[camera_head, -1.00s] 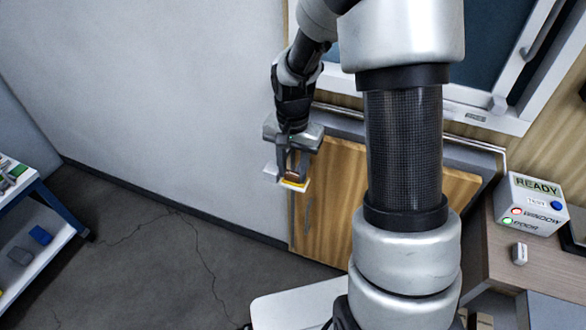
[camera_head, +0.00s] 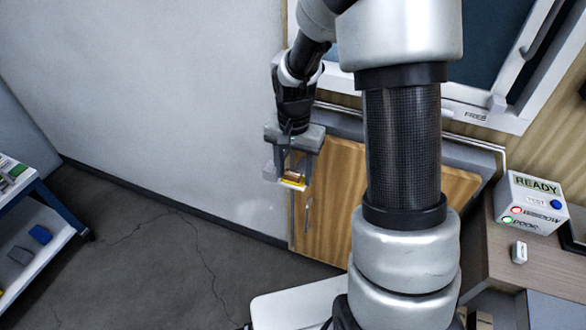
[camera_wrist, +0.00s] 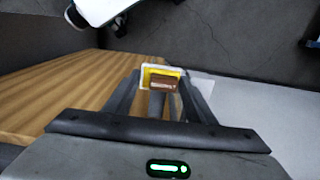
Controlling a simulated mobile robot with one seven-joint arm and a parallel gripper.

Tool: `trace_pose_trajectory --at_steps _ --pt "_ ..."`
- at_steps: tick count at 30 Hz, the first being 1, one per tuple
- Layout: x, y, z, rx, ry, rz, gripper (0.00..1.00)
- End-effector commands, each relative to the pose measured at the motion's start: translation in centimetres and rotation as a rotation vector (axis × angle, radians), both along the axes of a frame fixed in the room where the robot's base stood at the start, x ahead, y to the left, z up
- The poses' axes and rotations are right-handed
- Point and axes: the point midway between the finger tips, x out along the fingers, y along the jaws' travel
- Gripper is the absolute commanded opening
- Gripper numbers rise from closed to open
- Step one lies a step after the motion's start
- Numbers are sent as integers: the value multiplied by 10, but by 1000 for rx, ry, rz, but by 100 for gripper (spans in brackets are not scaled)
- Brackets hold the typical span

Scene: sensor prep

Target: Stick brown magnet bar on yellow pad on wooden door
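The brown magnet bar (camera_head: 296,172) sits at the yellow pad (camera_head: 293,184) near the top left corner of the wooden door (camera_head: 340,195). In the wrist view, the bar (camera_wrist: 163,84) lies in front of the yellow pad (camera_wrist: 150,73), which has a pale border. The bar appears to rest against the pad; the exact contact is hard to see. My gripper (camera_head: 292,180) is open around the bar. The wrist view shows my fingers (camera_wrist: 160,85) spread, one on each side with gaps. The door (camera_wrist: 60,85) also shows left in the wrist view.
A door handle (camera_head: 307,214) stands out below the pad. A rail (camera_head: 400,118) and window frame (camera_head: 490,112) lie above the door. A control box (camera_head: 532,203) with lights stands on a desk at right. A shelf (camera_head: 35,235) is at far left. The floor between is clear.

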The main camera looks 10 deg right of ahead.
Motion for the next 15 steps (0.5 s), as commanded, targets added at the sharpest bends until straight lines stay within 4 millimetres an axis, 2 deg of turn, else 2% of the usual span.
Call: trace_pose_trajectory --at_steps 15 --pt "10 5 7 7 -28 3 55"
